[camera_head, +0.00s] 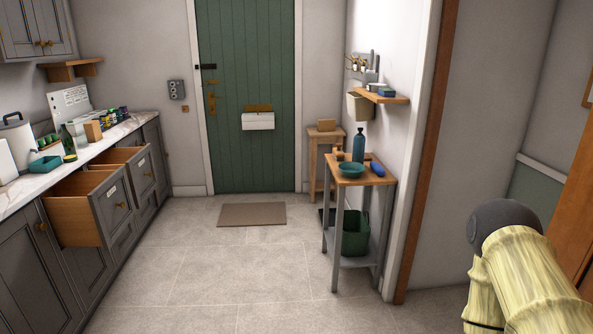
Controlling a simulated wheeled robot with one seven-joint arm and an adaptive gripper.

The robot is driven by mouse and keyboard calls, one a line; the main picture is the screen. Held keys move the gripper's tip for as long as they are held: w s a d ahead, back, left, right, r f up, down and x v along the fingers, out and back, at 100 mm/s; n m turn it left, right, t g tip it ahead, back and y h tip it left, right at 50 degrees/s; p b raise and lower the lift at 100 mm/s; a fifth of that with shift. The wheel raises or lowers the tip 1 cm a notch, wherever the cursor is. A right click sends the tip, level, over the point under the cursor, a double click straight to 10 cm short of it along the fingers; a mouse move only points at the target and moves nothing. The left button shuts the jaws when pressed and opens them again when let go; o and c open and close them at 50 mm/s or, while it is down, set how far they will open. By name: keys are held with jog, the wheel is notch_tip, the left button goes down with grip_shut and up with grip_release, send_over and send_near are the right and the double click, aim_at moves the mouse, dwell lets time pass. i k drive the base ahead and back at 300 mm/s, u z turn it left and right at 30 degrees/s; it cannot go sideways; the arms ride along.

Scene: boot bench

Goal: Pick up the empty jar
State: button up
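I cannot make out an empty jar for certain. Small items stand on the left counter (35,184), among them a dark green bottle (68,138), but they are too small or too crowded to tell a jar among them. The bench (349,180) at the right wall bears a teal bowl (351,170), a blue bottle (358,146) and a blue object (377,168). Part of my arm shows at the lower right. My gripper is not in view.
Two drawers stand open on the left, a near one (75,218) and a farther one (122,156). A green bin (355,232) sits on the bench's lower shelf. A doormat (251,214) lies before the green door (245,70). The middle floor is clear.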

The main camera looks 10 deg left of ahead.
aim_at(82, 141)
jog(key=u, duration=0.15)
jog(key=i, duration=1.65)
jog(key=u, duration=0.95)
jog(key=i, duration=1.45)
jog(key=u, duration=1.45)
jog(key=i, duration=1.05)
jog(key=u, duration=0.45)
